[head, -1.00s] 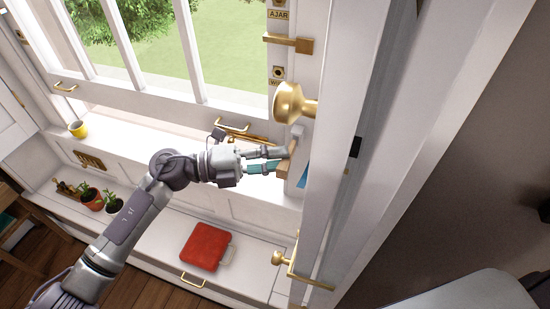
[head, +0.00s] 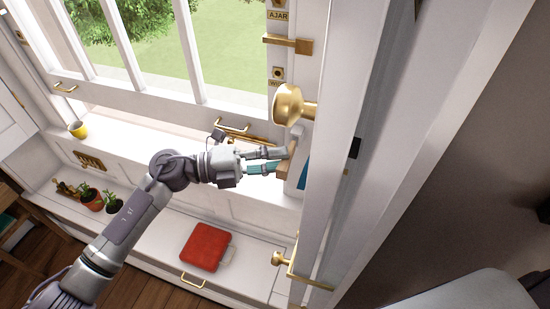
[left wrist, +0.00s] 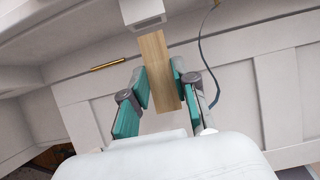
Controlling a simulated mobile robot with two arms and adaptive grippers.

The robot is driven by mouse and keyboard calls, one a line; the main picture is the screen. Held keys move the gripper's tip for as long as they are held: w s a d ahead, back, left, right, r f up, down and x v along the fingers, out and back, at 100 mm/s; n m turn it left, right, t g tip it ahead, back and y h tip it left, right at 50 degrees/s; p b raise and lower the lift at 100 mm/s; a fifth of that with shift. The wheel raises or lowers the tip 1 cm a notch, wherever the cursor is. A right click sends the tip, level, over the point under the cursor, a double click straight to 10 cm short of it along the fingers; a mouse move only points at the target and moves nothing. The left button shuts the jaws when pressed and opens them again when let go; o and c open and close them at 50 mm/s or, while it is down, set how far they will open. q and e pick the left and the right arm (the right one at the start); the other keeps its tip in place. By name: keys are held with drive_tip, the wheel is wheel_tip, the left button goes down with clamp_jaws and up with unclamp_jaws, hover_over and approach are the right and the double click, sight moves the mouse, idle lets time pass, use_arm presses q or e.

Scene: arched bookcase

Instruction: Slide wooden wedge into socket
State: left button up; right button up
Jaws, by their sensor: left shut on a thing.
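The wooden wedge (left wrist: 158,66) is a light tan block. In the left wrist view it stands between the green-padded fingers of my left gripper (left wrist: 162,88), which is shut on it. Its far end meets or lies just in front of a white block-shaped fitting (left wrist: 141,13), which looks like the socket; I cannot tell whether the wedge is inside it. In the head view my left gripper (head: 275,161) holds the wedge (head: 287,161) beside the window frame, below the round brass knob (head: 291,104), and the fingers partly hide it. My right gripper is not in view.
A brass lever handle (head: 290,268) sits low on the right frame. A red case (head: 206,247) lies on the white bench, with potted plants (head: 90,197) to its left. A thin blue cord (left wrist: 203,55) hangs beside the wedge.

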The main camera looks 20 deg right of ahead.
use_arm(q)
drive_tip(key=shift+w+d+b, duration=0.45)
drive_tip(key=shift+w+b, duration=0.05)
drive_tip(key=shift+w, duration=0.2)
idle(0.4)
drive_tip(key=shift+w+d+b, duration=0.65)
drive_tip(key=shift+w+b, duration=0.1)
drive_tip(key=shift+w, duration=0.2)
drive_tip(key=o, duration=0.9)
drive_tip(key=shift+c, duration=0.2)
drive_tip(key=w+a, duration=0.1)
drive_tip(key=a, duration=1.1)
drive_tip(key=shift+w, duration=0.3)
